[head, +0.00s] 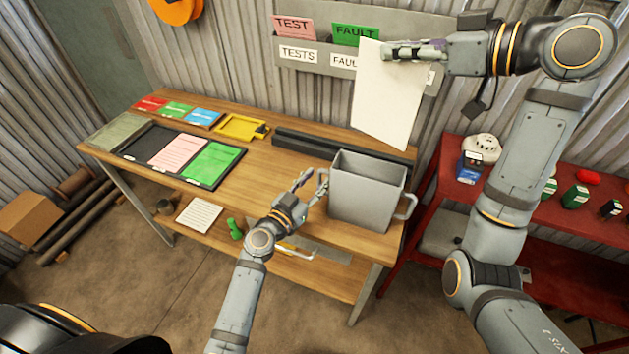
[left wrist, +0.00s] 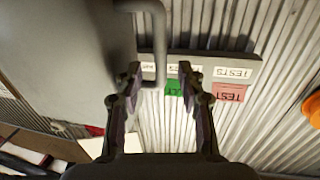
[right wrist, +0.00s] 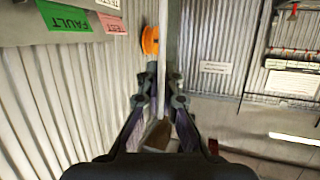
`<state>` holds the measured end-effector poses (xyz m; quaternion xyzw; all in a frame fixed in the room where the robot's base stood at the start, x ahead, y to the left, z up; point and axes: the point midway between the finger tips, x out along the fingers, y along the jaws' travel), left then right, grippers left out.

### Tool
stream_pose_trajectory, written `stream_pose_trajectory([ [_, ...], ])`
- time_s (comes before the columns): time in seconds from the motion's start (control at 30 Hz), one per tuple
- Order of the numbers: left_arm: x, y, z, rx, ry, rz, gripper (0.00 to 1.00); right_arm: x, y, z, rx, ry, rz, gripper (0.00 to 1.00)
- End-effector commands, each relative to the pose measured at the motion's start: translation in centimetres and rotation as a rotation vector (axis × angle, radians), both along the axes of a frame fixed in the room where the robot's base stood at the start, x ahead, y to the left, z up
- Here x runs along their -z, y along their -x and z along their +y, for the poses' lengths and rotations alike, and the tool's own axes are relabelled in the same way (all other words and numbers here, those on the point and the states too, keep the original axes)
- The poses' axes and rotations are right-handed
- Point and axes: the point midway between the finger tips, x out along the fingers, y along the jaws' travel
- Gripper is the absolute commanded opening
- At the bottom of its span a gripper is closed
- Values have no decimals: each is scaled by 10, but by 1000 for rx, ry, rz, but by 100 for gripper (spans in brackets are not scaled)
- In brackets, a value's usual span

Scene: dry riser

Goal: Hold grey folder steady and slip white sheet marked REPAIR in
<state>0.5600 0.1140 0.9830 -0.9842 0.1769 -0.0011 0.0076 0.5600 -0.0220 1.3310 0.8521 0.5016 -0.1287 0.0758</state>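The grey folder (head: 367,195) is a box-like, open-topped holder with a handle on each side, upright at the table's right end. Its wall fills the left of the left wrist view (left wrist: 60,60). My left gripper (head: 312,184) is at its left handle (left wrist: 157,40), fingers apart on either side of it. My right gripper (head: 390,52) is shut on the top of the white sheet (head: 388,105), which hangs above and behind the folder. The sheet shows edge-on between the fingers in the right wrist view (right wrist: 163,50). I see no REPAIR marking on it.
A grey wall rack (head: 300,55) holds a pink TEST card (head: 293,27) and a green FAULT card (head: 355,33). A dark tray (head: 135,145) with coloured sheets lies on the table's left. A dark bar (head: 300,141) lies behind the folder. A red bench (head: 445,185) stands at right.

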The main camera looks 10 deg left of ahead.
Motion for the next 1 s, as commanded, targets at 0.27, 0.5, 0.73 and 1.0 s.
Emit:
stream_pose_trajectory([
  [0.27, 0, 0, 0, 0, 0, 0, 9, 0, 0, 0, 0, 0, 0, 0],
  [0.5, 0, 0, 0, 0, 0, 0, 0, 0, 0, 0, 0, 0, 0, 0],
  [0.73, 0, 0, 0, 0, 0, 0, 0, 0, 0, 0, 0, 0, 0, 0],
  [1.0, 0, 0, 0, 0, 0, 0, 0, 3, -4, 1, -246, 11, 5, 0],
])
